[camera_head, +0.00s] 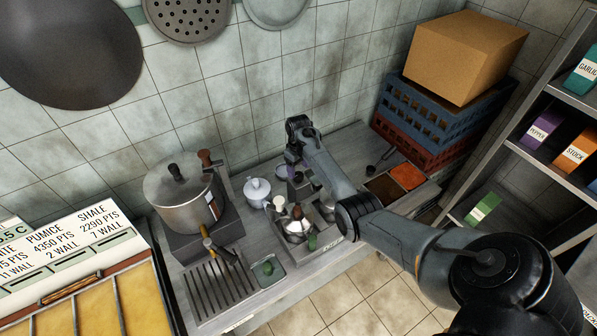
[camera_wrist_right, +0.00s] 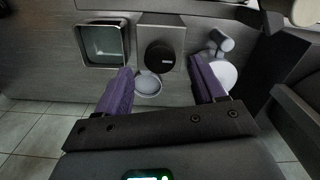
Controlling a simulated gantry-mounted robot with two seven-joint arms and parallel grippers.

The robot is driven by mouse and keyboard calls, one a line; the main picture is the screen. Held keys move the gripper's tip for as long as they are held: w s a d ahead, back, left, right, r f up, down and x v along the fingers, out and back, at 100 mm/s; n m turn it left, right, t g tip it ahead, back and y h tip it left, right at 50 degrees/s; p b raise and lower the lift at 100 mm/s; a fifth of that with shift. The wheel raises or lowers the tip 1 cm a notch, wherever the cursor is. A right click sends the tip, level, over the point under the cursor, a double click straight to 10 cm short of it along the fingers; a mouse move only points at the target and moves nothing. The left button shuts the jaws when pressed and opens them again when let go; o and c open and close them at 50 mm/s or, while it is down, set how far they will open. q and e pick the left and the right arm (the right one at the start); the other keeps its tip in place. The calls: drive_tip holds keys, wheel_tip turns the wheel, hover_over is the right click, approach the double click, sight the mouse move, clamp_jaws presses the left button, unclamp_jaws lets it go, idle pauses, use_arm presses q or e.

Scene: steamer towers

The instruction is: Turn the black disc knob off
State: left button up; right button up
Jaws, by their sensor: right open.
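The black disc knob (camera_wrist_right: 160,57) shows in the right wrist view as a round black face with a small pale mark, set on a grey block. I cannot make it out in the head view, where my right arm and gripper cover that area. My right gripper (camera_head: 292,158) is over the back of the counter in the head view. In the right wrist view its two purple fingers (camera_wrist_right: 164,84) are spread apart with nothing gripped, and the knob appears beyond the gap between them, apart from both. My left gripper is not in view.
A small round dish (camera_wrist_right: 148,83) and a square metal container (camera_wrist_right: 103,45) are near the knob. A large steel pot (camera_head: 180,202) stands left. Blue and red crates (camera_head: 418,109) are stacked right.

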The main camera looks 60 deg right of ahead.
sight(299, 175)
wheel_tip(299, 175, up, 7)
drive_tip(key=shift+r, duration=0.2)
idle(0.5)
